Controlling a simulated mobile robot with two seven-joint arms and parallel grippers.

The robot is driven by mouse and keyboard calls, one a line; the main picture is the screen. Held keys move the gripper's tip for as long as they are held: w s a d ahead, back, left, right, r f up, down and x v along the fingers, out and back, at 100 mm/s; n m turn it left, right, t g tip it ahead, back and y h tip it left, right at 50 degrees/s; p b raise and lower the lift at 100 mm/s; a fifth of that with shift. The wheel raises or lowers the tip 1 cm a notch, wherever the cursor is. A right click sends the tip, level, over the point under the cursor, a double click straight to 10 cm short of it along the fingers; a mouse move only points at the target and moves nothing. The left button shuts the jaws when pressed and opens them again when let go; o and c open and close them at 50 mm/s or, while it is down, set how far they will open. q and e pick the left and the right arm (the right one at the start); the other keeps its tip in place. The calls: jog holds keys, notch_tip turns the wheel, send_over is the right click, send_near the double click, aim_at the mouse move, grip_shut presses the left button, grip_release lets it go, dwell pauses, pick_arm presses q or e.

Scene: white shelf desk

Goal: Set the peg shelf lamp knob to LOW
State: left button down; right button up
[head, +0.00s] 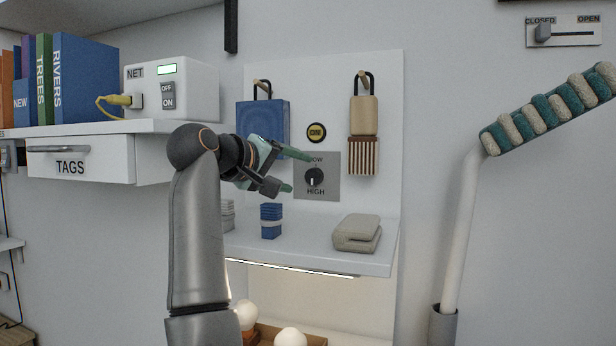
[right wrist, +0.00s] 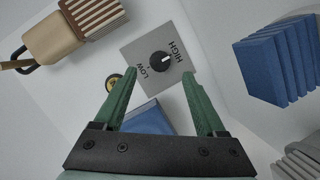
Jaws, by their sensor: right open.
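The lamp knob (head: 314,177) is a round black dial on a grey plate (head: 331,190) on the peg shelf's white back panel. LOW is printed above it and HIGH below it. Its white mark appears to point down toward HIGH. In the right wrist view the knob (right wrist: 160,65) lies just beyond the fingertips, its mark toward HIGH. My right gripper (head: 298,171) has green fingers, is open and empty, and is in front of the plate at its left side. One finger partly covers the LOW label in the head view. My left gripper is not in view.
A yellow-black button (head: 316,132) sits above the plate. A blue hanging item (head: 247,117) and a tan brush (head: 363,130) hang on pegs either side. A blue stack (head: 271,222) and folded cloth (head: 357,232) lie on the shelf below, whose underside light strip (head: 290,267) glows.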

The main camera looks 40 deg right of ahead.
aim_at(312, 177)
jog(key=x, duration=0.5)
jog(key=shift+w+d+f, duration=0.1)
jog(key=shift+d, duration=0.25)
jog(key=shift+c, duration=0.3)
grip_shut()
